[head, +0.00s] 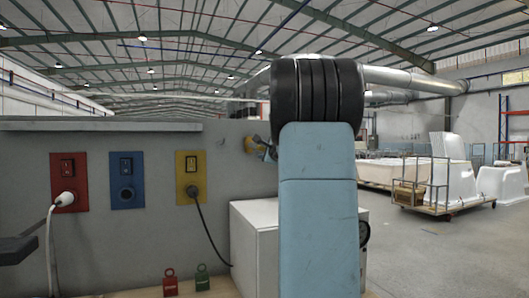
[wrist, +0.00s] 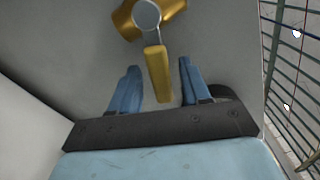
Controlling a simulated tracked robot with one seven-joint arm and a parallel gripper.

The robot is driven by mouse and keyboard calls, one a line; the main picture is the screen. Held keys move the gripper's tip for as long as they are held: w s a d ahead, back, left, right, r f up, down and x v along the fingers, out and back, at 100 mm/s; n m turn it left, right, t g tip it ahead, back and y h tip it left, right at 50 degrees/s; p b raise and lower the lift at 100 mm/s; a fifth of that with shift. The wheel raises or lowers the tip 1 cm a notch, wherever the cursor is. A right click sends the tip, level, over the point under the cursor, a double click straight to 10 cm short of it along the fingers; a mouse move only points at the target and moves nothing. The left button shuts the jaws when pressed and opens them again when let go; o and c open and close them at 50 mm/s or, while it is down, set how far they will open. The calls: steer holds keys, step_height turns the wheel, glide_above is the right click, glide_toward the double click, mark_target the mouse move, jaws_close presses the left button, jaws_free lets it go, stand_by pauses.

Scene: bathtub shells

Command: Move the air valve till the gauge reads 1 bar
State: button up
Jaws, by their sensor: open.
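The air valve shows in the wrist view as a brass body with a round grey hub and a yellow lever handle (wrist: 157,72). The lever points down the picture, between my gripper's two blue fingers (wrist: 158,80). The fingers are open, with a visible gap on each side of the lever. A round, dark-rimmed gauge (head: 364,234) shows at the right edge of my arm, partly hidden. Its reading is not legible.
A white box (head: 255,235) stands behind my arm. On the grey panel left are red (head: 70,180), blue (head: 127,168) and yellow (head: 190,165) socket plates, two with cables plugged in. Red and green padlocks (head: 202,280) stand below. White tub shells and a cart (head: 440,208) are farther right.

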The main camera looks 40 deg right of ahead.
steer(key=shift+w, duration=0.25)
steer(key=shift+c, duration=0.3)
jaws_close()
